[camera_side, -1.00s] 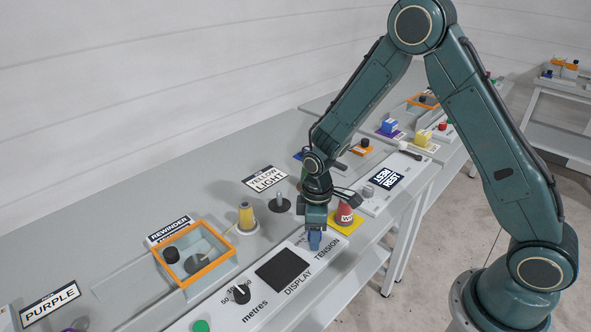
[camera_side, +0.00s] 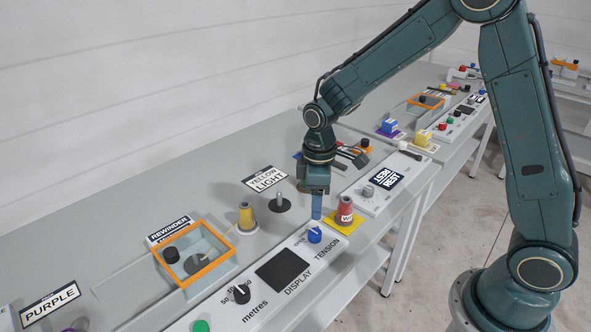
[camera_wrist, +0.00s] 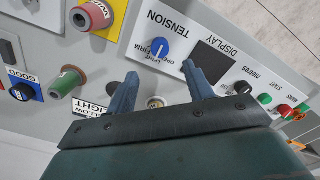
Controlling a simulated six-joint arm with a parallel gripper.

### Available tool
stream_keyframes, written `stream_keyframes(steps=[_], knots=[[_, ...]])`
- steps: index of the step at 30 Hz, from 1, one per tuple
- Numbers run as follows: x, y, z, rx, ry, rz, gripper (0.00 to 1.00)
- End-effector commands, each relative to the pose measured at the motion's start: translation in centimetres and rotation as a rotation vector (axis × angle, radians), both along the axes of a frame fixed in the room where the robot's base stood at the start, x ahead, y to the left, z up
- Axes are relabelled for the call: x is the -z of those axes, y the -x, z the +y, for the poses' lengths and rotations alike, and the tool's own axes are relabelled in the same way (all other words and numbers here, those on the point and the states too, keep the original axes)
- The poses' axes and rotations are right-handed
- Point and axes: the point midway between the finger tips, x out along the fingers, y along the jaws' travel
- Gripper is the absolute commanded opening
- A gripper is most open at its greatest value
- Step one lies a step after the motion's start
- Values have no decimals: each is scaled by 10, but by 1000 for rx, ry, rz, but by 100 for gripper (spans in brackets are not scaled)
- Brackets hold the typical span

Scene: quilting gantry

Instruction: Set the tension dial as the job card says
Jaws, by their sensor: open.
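The blue tension dial (camera_side: 314,235) sits on the grey panel at the word TENSION. It also shows in the wrist view (camera_wrist: 158,49), with small words around it, FIRM among them. Its pale pointer mark is too small to read surely. My gripper (camera_side: 316,215) is above and a little behind the dial, apart from it. In the wrist view my gripper (camera_wrist: 160,86) has its two fingers spread with nothing between them. A card reading YELLOW LIGHT (camera_side: 265,179) stands behind the panel; its edge shows in the wrist view (camera_wrist: 92,108).
A red spool (camera_side: 345,211) on a yellow pad stands right of the dial. A dark display (camera_side: 284,269) and a black metres dial (camera_side: 241,293) lie to the left. A TEST REST plate (camera_side: 387,178) lies further right.

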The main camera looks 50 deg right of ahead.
Motion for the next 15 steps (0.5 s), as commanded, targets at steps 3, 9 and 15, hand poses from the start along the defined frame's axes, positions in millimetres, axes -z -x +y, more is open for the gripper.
stream_keyframes(steps=[3, 9, 15], knots=[[-18, -1, 0, 0, 0, -4, 52], [-34, 0, 0, 0, 0, -2, 52], [-39, 0, 0, 0, 0, 0, 52]])
